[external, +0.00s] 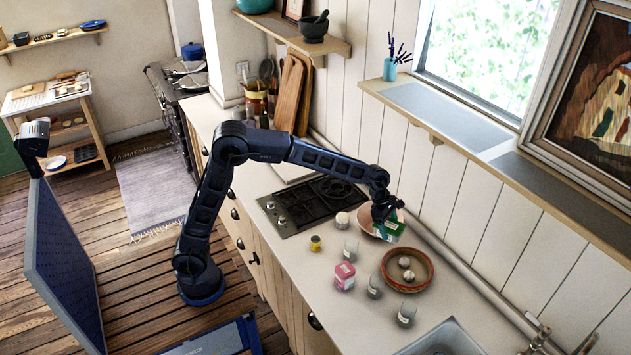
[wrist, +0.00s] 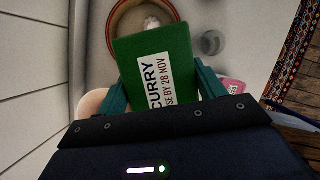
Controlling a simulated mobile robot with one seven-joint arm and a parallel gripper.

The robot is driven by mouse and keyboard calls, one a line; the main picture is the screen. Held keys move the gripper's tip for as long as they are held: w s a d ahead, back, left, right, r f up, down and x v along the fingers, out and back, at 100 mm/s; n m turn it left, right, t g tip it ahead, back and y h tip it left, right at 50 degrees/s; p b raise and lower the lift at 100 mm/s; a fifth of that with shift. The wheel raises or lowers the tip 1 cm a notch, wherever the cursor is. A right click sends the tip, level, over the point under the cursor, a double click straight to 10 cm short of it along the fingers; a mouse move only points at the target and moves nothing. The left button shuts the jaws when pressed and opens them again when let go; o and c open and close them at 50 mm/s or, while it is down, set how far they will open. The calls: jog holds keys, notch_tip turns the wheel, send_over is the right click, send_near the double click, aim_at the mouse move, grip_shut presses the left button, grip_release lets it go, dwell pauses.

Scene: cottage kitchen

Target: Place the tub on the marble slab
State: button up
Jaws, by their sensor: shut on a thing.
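A green tub (external: 389,231) with a white label is held in my gripper (external: 384,212). In the wrist view the tub (wrist: 150,55) fills the space between the two fingers of my gripper (wrist: 160,85), and its label reads CURRY and a use-by date. My gripper is shut on the tub, above the counter over a pinkish bowl (external: 366,220). A pale flat slab (external: 293,167), which looks like the marble slab, lies at the back of the counter beyond the hob, left of my gripper. It does not show in the wrist view.
The black hob (external: 312,204) lies between slab and gripper. Nearby stand a terracotta dish (external: 429,272) with pale round items, a pink box (external: 344,276), a yellow jar (external: 315,243), and several glasses (external: 406,314). Chopping boards (external: 289,95) lean on the wall behind the slab.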

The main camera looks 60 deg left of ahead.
jog(key=w+a+n+t+y, duration=0.15)
jog(key=w+a, duration=0.35)
jog(key=a, duration=0.9)
jog(key=w+a+n, duration=0.3)
jog(key=w+a, duration=0.3)
jog(key=a, duration=0.8)
jog(key=w+a+n+t, duration=0.1)
jog(key=w+a+n, duration=0.3)
jog(key=a, duration=1)
jog(key=s+a+r+n+y, duration=0.1)
jog(key=s+a+n, duration=0.15)
jog(key=a, duration=1.75)
jog(key=s+a+n+y, duration=0.2)
jog(key=s+a, duration=0.2)
jog(key=a, duration=1.6)
jog(key=f, duration=1.9)
jog(key=shift+w+a+f, duration=0.15)
jog(key=shift+a+f, duration=0.1)
jog(key=shift+f, duration=0.1)
jog(key=shift+f, duration=0.15)
jog(key=o, duration=1.2)
jog(key=shift+c, duration=0.2)
